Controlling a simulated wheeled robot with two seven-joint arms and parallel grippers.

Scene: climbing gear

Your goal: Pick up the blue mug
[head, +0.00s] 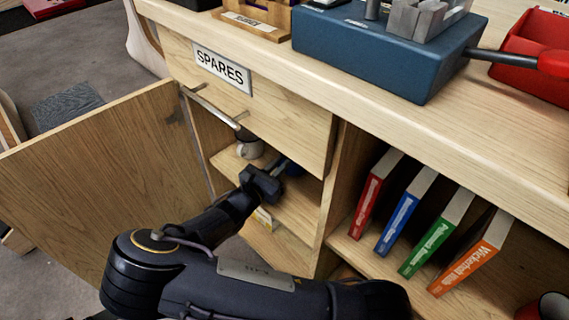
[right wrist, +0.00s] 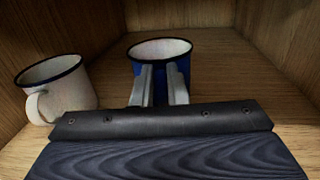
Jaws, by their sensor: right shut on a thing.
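The blue mug (right wrist: 161,48) stands upright on a wooden cupboard shelf, with a white inside and a dark rim. In the head view only a small blue part of it (head: 292,166) shows past my gripper. My right gripper (right wrist: 160,78) reaches into the open cupboard with its two fingers at the near side of the blue mug, shut on it. In the head view my right gripper (head: 274,172) covers most of the mug. Whether the mug is clear of the shelf I cannot tell. My left gripper is not in view.
A white mug (right wrist: 57,88) with a dark rim stands close to the left, also seen in the head view (head: 249,149). The cupboard door (head: 105,180) is open at left. A SPARES drawer (head: 240,95) is above. Several books (head: 405,215) stand at right.

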